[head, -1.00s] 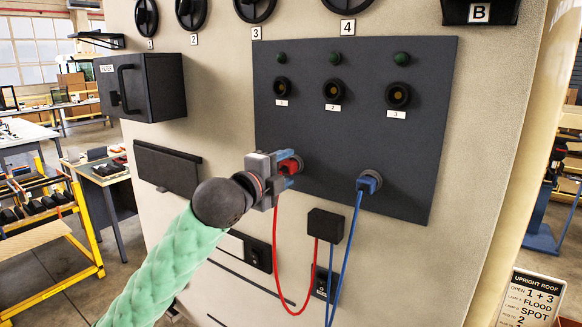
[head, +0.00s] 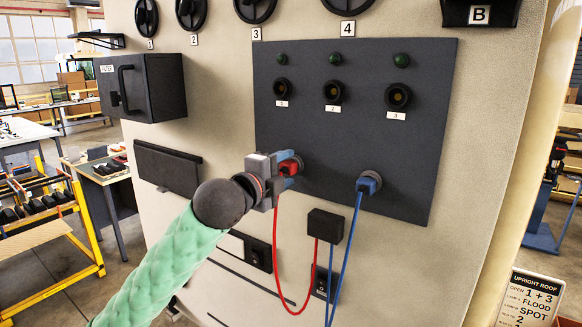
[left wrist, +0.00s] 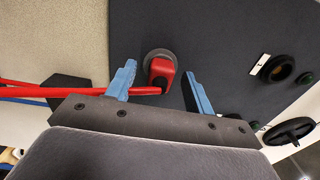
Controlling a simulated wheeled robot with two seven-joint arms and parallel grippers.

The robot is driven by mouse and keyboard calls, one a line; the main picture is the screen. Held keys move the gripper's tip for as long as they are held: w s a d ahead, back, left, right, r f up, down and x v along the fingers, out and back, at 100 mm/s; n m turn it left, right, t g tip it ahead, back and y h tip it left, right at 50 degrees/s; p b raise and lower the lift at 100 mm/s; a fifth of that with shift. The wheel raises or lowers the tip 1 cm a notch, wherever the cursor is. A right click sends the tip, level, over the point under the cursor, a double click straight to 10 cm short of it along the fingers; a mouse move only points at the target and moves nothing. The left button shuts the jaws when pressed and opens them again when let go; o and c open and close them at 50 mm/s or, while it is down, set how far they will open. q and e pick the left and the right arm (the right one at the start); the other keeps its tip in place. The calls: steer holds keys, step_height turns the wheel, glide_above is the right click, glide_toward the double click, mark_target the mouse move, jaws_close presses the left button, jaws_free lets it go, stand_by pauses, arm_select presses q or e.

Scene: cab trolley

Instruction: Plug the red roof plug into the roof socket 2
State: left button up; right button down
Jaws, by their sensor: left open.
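The red roof plug (head: 290,167) sits in a lower left holder on the dark panel, its red cable hanging down. My left gripper (head: 286,169) is open at it. In the left wrist view the red plug (left wrist: 161,72) shows between the two blue fingers of my gripper (left wrist: 158,88), with a gap on both sides. Roof socket 2 (head: 332,91) is the middle one of three round black sockets in the upper row; it looks empty. My right gripper is not in view.
A blue plug (head: 369,182) with a blue cable sits to the right on the same panel (head: 355,150). A small black box (head: 325,225) lies below, where the cables run. Sockets 1 (head: 281,89) and 3 (head: 398,96) flank the middle one and look empty.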

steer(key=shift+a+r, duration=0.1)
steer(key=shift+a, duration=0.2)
arm_select(q)
steer(key=c, duration=0.5)
jaws_close()
steer(key=shift+s+a, duration=0.45)
steer(key=shift+s, duration=0.15)
steer(key=shift+s+a, duration=0.15)
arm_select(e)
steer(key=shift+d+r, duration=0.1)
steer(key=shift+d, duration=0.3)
arm_select(q)
steer(key=shift+s, duration=0.1)
steer(key=shift+p+v, duration=0.35)
steer(key=shift+v, duration=1.6)
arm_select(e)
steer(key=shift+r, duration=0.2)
